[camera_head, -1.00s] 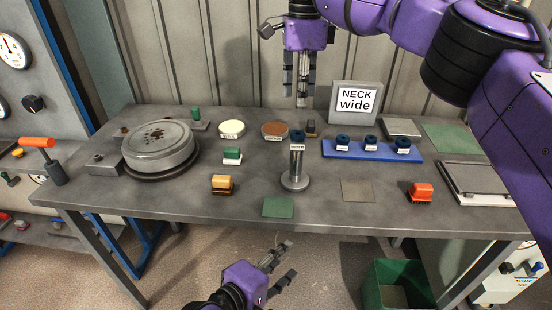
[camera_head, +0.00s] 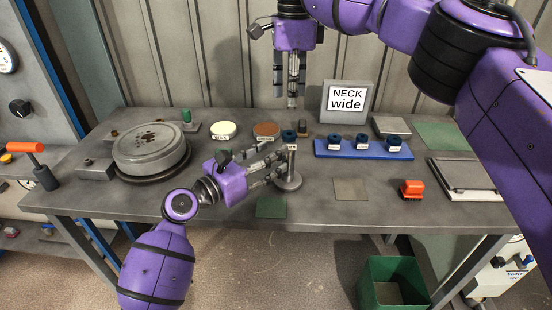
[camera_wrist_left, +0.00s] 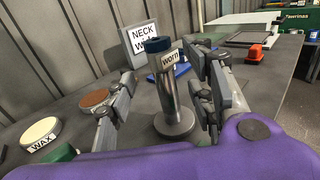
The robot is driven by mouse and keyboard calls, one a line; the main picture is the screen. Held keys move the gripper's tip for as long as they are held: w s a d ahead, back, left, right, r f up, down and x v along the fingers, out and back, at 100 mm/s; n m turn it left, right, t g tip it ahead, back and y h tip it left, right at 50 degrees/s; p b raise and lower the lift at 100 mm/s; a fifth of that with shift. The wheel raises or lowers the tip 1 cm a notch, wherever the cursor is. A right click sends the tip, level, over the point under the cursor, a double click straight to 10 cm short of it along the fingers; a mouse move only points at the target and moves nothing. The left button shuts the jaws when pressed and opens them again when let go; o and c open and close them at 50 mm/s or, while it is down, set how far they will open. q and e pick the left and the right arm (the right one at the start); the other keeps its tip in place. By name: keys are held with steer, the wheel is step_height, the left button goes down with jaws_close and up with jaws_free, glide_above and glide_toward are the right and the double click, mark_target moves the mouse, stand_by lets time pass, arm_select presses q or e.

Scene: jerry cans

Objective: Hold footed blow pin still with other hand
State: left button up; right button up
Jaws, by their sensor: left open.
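The footed blow pin (camera_head: 292,162) is an upright grey metal post on a round foot, standing on the bench. A dark blue ring (camera_head: 289,135) sits on its top; in the left wrist view the ring (camera_wrist_left: 158,45) has a label reading "WORN". My left gripper (camera_head: 279,164) is open beside the post. In the left wrist view the post (camera_wrist_left: 171,100) stands between its two spread fingers (camera_wrist_left: 168,88), with gaps visible on both sides. My right gripper (camera_head: 287,92) hangs fingers-down above the back of the bench, behind the pin; its opening is unclear.
A blue rack (camera_head: 320,152) with several dark blue rings lies right of the pin, before a "NECK wide" sign (camera_head: 346,101). A round grey turntable (camera_head: 150,148) stands left. An orange-topped block (camera_head: 412,187) is at right. Wax (camera_head: 223,130) and brown discs (camera_head: 266,130) lie behind my left gripper.

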mark_target(284, 181)
arm_select(q)
step_height(284, 181, down, 8)
steer(key=shift+r, duration=0.1)
steer(key=x, duration=0.6)
steer(key=shift+r, duration=0.1)
steer(key=shift+w+d, duration=0.5)
steer(key=shift+d, duration=0.05)
jaws_close()
steer(key=c, duration=0.7)
jaws_free()
jaws_close()
